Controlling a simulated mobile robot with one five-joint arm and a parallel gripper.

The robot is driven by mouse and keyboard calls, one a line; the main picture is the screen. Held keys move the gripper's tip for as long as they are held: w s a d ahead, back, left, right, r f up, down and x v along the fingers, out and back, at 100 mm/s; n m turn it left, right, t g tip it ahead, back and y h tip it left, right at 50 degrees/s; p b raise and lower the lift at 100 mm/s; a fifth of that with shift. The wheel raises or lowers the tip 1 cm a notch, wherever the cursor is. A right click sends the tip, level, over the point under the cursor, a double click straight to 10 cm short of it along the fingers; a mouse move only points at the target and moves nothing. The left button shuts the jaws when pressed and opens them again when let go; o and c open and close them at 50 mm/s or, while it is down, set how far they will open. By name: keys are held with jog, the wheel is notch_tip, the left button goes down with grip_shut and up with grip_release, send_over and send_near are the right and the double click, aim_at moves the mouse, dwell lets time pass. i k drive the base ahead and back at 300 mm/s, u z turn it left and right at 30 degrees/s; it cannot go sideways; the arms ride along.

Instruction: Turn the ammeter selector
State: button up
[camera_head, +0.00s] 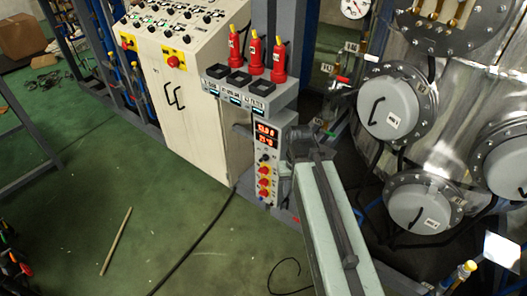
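A narrow grey control panel (268,165) stands in the middle, with two red lit number displays (265,132) near its top. Below them is a small dark knob (265,158), then several red knobs on yellow plates (264,182) in a column. I cannot read the labels, so I cannot tell which knob is the ammeter selector. My arm (335,235) reaches up from the bottom right, and its dark far end is just right of the panel. My gripper's fingers cannot be made out there, and contact with a knob cannot be seen.
Three red handles (255,55) stand on a grey box above the panel. A white cabinet (190,90) with switches is to the left. Steel vessels with round covers (393,108) fill the right. A cable (200,235) and a stick (116,241) lie on the mostly open green floor.

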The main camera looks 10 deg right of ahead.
aim_at(265, 157)
jog(key=k, duration=1.2)
jog(key=u, duration=0.25)
jog(key=i, duration=0.55)
jog(key=u, duration=0.85)
jog(key=i, duration=0.9)
jog(key=u, duration=0.35)
jog(key=k, duration=0.8)
jog(key=u, duration=0.2)
jog(key=i, duration=0.8)
jog(key=z, duration=0.05)
